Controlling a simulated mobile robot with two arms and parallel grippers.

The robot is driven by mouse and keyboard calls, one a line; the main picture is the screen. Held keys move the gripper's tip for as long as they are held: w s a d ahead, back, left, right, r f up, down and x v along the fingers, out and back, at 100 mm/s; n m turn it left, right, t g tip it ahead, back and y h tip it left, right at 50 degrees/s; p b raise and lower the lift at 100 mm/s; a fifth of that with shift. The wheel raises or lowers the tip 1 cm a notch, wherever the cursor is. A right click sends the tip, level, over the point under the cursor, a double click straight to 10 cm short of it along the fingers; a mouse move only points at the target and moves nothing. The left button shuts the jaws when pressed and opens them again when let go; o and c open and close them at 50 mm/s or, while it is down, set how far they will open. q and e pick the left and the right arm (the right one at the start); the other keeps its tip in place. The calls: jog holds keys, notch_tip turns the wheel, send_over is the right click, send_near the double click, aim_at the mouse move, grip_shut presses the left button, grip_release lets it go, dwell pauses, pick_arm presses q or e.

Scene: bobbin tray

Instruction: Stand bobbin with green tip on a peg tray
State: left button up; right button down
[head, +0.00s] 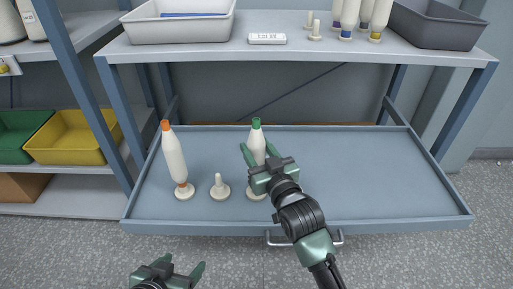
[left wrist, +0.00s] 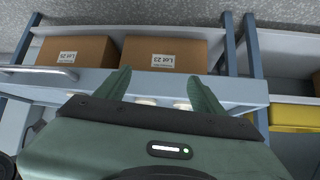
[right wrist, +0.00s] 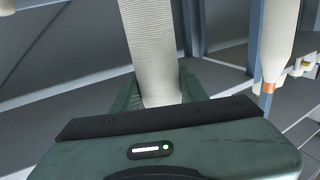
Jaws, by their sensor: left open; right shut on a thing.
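The white bobbin with the green tip (head: 257,140) stands upright in the right gripper (head: 258,152), which is shut on it. It also fills the middle of the right wrist view (right wrist: 155,50). A peg base (head: 254,195) shows directly below it; the gripper hides the bobbin's lower end, so I cannot tell whether it is seated. An empty peg (head: 219,188) stands to its left on the blue peg tray (head: 350,180). My left gripper (head: 183,268) is open and empty, in front of the tray.
A white bobbin with an orange tip (head: 174,155) stands, leaning in the picture, on the tray's left peg. A shelf above holds a white bin (head: 180,30), more bobbins and a dark grey bin (head: 435,25). The tray's right half is clear.

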jog(key=shift+f, duration=0.25)
jog(key=c, duration=0.7)
grip_release()
pick_arm(q)
jog(key=shift+w+d+r+t, duration=0.2)
jog(key=shift+w+r+t, duration=0.2)
jog(key=shift+w+r, duration=0.1)
pick_arm(e)
jog(key=shift+s, duration=0.1)
jog(key=p+v, duration=0.1)
jog(key=v, duration=0.6)
jog(key=shift+s+d+p, duration=0.2)
jog(key=shift+s+p, duration=0.1)
jog(key=shift+s, duration=0.05)
pick_arm(q)
jog(key=s+a+f+g+y, duration=0.1)
jog(key=s+f+g, duration=0.3)
jog(key=s, duration=0.4)
jog(key=shift+s+a+f+g, duration=0.25)
jog(key=shift+a+g, duration=0.15)
jog(key=shift+a, duration=0.5)
jog(key=shift+w, duration=0.1)
